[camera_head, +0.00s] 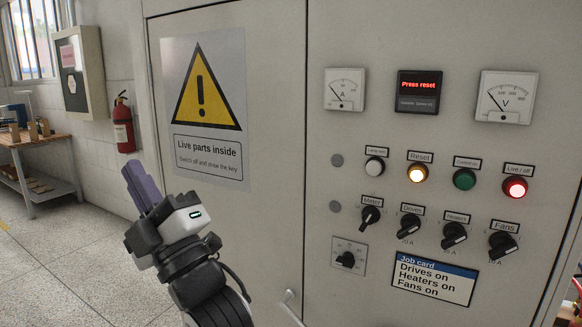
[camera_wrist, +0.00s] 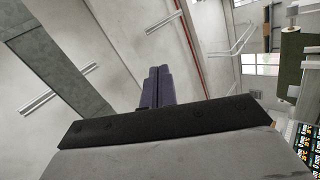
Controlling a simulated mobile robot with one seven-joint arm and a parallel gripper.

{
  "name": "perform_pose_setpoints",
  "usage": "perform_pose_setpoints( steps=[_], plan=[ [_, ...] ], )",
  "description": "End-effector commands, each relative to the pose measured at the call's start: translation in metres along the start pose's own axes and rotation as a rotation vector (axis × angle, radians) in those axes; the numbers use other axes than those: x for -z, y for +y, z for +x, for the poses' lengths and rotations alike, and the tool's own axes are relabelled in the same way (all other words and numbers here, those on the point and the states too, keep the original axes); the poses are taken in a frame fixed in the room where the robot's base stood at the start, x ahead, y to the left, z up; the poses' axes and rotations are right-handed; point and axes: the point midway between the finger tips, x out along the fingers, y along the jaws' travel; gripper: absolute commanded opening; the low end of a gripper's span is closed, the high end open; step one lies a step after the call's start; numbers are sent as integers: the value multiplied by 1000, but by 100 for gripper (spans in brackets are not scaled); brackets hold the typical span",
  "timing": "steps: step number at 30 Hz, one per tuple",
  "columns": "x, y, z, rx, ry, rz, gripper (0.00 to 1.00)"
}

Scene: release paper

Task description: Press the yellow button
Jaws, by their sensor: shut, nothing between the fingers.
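The yellow button (camera_head: 417,174) glows on the grey control panel, under a label reading "Reset". It sits between a white button (camera_head: 374,166) on its left and a green button (camera_head: 464,180) on its right. My gripper (camera_head: 140,178) is in front of the cabinet door, well left of the buttons, with its purple fingers pointing up. The fingers are shut and empty. In the wrist view the fingers (camera_wrist: 158,88) lie side by side, and the buttons are not in that view.
A lit red button (camera_head: 515,188) is at the right of the row. Several black rotary knobs (camera_head: 411,224) stick out below. A small display (camera_head: 419,92) reads "Press reset". A door handle (camera_head: 291,307) is low beside my arm. A fire extinguisher (camera_head: 123,125) hangs at left.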

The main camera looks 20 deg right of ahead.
Motion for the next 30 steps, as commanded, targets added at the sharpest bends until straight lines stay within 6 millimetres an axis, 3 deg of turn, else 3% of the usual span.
perform_pose_setpoints(
  steps=[1, 6, 15, 24, 30],
  plan=[
    [-20, 13, -6, 16, -43, -72, 0],
    [-74, 51, -35, 97, -164, -301, 0],
    [-142, 130, -107, 281, -357, -679, 0],
    [-166, 208, -192, 505, -500, -996, 0],
    [-164, 235, -228, 609, -542, -1108, 0]
  ],
)
